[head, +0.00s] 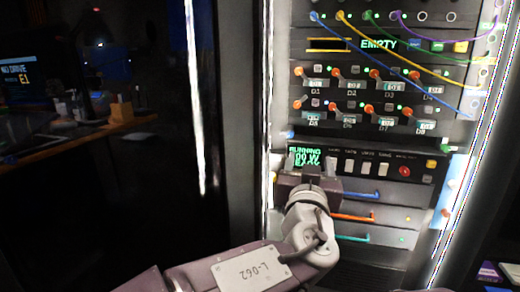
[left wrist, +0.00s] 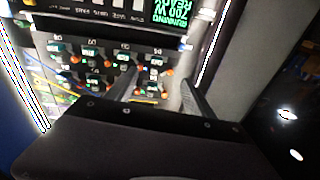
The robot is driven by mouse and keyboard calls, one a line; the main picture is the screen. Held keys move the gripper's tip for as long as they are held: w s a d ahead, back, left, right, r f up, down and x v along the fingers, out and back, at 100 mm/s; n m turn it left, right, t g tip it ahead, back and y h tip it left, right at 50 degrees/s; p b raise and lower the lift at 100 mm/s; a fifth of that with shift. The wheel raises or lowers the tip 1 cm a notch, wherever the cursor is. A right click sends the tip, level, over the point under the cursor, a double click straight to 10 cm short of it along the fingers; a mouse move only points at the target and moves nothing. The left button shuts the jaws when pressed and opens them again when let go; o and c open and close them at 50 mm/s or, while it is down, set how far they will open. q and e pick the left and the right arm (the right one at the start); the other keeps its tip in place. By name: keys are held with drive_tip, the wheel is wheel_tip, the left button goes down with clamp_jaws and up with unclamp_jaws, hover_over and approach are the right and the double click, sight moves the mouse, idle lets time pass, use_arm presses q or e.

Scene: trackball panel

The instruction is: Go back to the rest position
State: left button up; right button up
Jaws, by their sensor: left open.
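My left gripper (head: 312,165) is in front of the rack panel, just below the lit green display (head: 304,155) that reads "RUNNING". In the left wrist view its two fingers (left wrist: 160,92) stand apart, with nothing visible between them. The display also shows there, upside down (left wrist: 171,10). In the head view my left arm comes up from the bottom of the picture. Whether the fingertips touch the panel I cannot tell. My right gripper is not in view.
The rack panel (head: 340,84) carries rows of orange-knobbed switches, an "EMPTY" display (head: 379,44) and coloured cables (head: 415,60). Below are drawers with blue, orange and teal handles (head: 370,217). A dark area with a desk (head: 85,133) lies at left.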

use_arm(q)
drive_tip(key=a+f+g+y+p, duration=0.6)
drive_tip(key=a+f+g+p, duration=0.25)
drive_tip(key=a+f, duration=1)
drive_tip(key=s+a+f+n+g+h+p, duration=0.1)
drive_tip(key=s+a+f+g+p, duration=0.15)
drive_tip(key=s, duration=0.45)
drive_tip(key=s+a+f+n+g+p, duration=0.1)
drive_tip(key=s+a+f+g+p, duration=0.1)
drive_tip(key=s+a+g+p, duration=0.3)
drive_tip(key=s+a+f+n+g+h+p, duration=0.1)
drive_tip(key=s+a+f, duration=0.15)
drive_tip(key=s, duration=0.55)
wheel_tip(320, 180, up, 37)
drive_tip(key=p, duration=3.7)
